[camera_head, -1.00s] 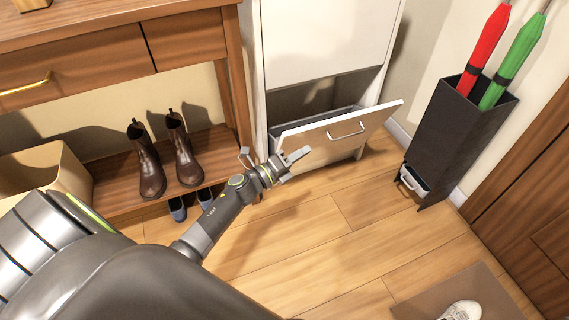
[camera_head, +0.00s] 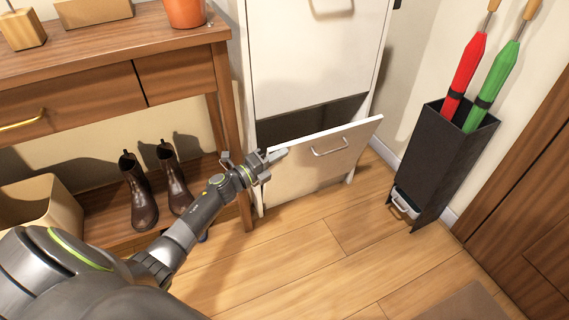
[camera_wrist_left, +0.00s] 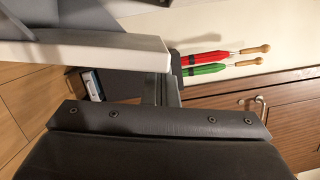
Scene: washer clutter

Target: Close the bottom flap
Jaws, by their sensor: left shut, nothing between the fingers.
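The bottom flap (camera_head: 312,160) of the white shoe cabinet (camera_head: 305,85) is tilted partly open, with a dark gap above its top edge. In the left wrist view a white edge, likely the flap (camera_wrist_left: 100,52), lies close in front of the camera. My right gripper is not in view.
A wooden console table (camera_head: 110,50) with a lower shelf holding brown boots (camera_head: 140,195) stands on the left. A black umbrella stand (camera_head: 445,150) with a red umbrella (camera_head: 467,70) and a green umbrella (camera_head: 492,80) stands on the right. The floor (camera_head: 310,260) before the cabinet is clear.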

